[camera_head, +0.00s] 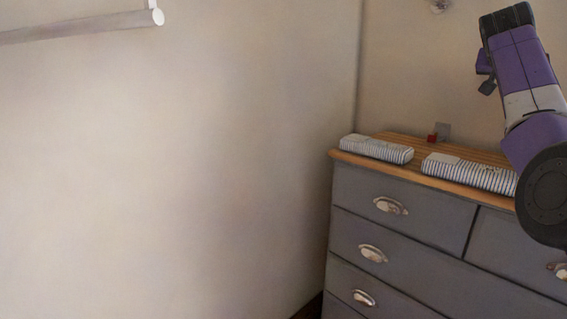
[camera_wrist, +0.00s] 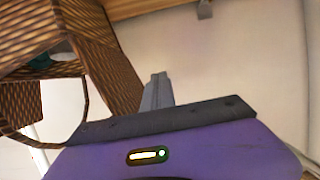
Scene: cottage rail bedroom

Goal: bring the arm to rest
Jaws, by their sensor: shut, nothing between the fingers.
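In the wrist view my gripper (camera_wrist: 157,90) points away from the camera, its two grey fingers together with nothing between them. In the head view my purple and grey arm (camera_head: 520,80) rises at the right edge, in front of the right part of the dresser and the wall. I cannot make out the fingers in that view.
A grey dresser (camera_head: 385,180) with a wooden top holds two striped folded cloths (camera_head: 377,149) (camera_head: 468,174) and a small red object (camera_head: 432,138). A white rail (camera_head: 80,29) is on the left wall. Brown woven furniture (camera_wrist: 95,45) stands left of my gripper, partly behind the fingers.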

